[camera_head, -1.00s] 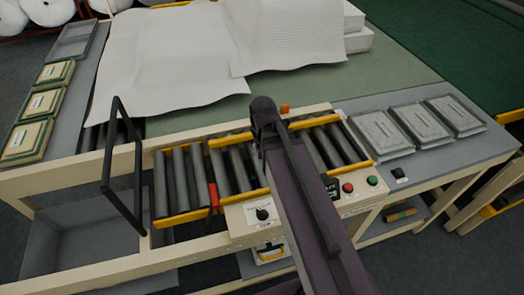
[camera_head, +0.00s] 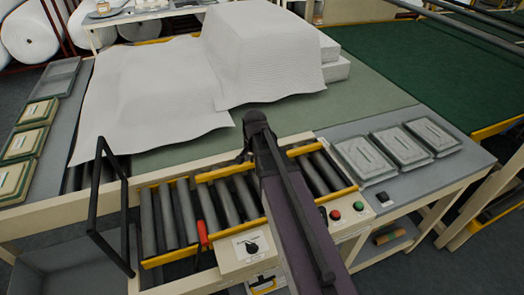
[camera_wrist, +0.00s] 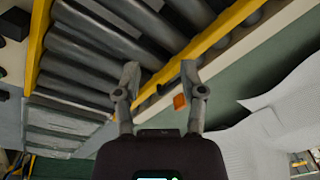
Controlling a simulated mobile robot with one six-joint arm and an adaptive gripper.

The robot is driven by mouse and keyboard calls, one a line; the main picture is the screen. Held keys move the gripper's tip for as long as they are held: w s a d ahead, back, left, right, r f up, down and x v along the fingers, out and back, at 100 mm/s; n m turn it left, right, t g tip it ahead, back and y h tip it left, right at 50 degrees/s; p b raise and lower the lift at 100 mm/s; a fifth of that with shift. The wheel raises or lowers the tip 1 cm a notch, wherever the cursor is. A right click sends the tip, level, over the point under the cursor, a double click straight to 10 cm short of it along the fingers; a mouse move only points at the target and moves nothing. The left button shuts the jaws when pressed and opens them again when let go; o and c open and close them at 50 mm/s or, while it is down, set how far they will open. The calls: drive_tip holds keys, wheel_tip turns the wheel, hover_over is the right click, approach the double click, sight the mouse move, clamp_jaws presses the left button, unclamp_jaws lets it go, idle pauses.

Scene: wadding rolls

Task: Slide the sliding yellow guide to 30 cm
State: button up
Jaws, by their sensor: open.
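The yellow guide (camera_head: 225,172) lies along the far side of the roller bed in the head view, partly hidden behind my arm. In the wrist view a yellow bar (camera_wrist: 215,33), which looks like this guide, runs diagonally from the top toward the fingers. My gripper (camera_wrist: 160,68) is open and empty, one finger on either side of the bar's line. I cannot tell whether a finger touches it. A small orange tab (camera_wrist: 180,101) sits by the right finger. My arm hides the gripper in the head view. No 30 cm mark is readable.
Grey rollers (camera_head: 182,210) fill the bed, with a red piece (camera_head: 202,233) at the front rail. A black frame (camera_head: 98,215) stands at left. A control panel (camera_head: 345,215) has red and green buttons. White wadding (camera_head: 150,90) covers the table behind; grey trays (camera_head: 370,155) lie right.

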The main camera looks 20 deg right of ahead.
drive_tip(key=w+d+r+m+t+p, duration=0.1)
drive_tip(key=w+d+r+m+p, duration=0.1)
drive_tip(key=w+d+m, duration=0.6)
drive_tip(key=shift+w+d+r+m, duration=0.3)
drive_tip(key=shift+w+r, duration=0.15)
drive_tip(key=shift+w, duration=0.55)
drive_tip(key=shift+f, duration=0.2)
drive_tip(key=w+f+b, duration=0.1)
drive_tip(key=f+b, duration=0.7)
drive_tip(key=b, duration=0.1)
drive_tip(key=w+f+b, duration=0.1)
drive_tip(key=f+b, duration=0.3)
drive_tip(key=f, duration=0.1)
drive_tip(key=shift+w, duration=0.3)
drive_tip(key=shift+f, duration=0.1)
clamp_jaws()
